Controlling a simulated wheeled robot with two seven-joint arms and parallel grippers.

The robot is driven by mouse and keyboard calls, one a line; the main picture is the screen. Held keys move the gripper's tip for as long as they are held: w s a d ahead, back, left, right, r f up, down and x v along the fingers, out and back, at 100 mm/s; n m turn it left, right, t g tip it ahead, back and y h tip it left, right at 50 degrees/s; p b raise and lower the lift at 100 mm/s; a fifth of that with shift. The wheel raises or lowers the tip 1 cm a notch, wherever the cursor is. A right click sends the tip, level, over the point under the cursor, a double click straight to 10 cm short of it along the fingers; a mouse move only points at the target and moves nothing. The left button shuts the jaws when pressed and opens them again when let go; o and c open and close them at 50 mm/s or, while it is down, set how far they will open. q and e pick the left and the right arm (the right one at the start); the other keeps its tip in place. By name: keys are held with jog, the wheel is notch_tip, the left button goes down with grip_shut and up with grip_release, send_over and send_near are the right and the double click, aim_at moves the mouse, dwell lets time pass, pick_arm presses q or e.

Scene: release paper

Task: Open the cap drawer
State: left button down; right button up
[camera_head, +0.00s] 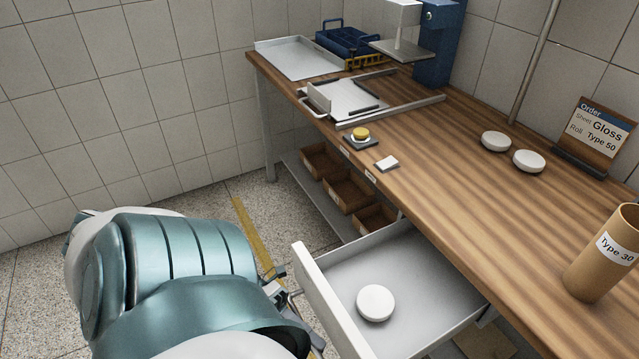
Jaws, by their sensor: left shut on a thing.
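The cap drawer (416,271) is pulled out from under the wooden table, at the lower middle of the head view. It is a grey tray with a pale front panel (330,300). A round white cap (375,303) lies inside it, near the front. My left gripper (284,290) is at the outer side of the front panel, shut on the drawer's handle, which is mostly hidden by the gripper and arm. My right gripper is not in view.
A brown tube (604,251) labelled Type 30 stands at the right. Brown bins (350,189) sit on a shelf below. A small button (360,135) is near the table's front edge.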

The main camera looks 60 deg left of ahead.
pick_arm(q)
jog(key=c, duration=1.8)
grip_release()
jog(key=shift+a, duration=0.15)
jog(key=shift+s+a, duration=0.2)
jog(key=shift+a, duration=0.3)
jog(key=b+v, duration=0.3)
jog(key=v, duration=1.3)
jog(key=shift+a+r, duration=0.1)
jog(key=shift+r, duration=0.05)
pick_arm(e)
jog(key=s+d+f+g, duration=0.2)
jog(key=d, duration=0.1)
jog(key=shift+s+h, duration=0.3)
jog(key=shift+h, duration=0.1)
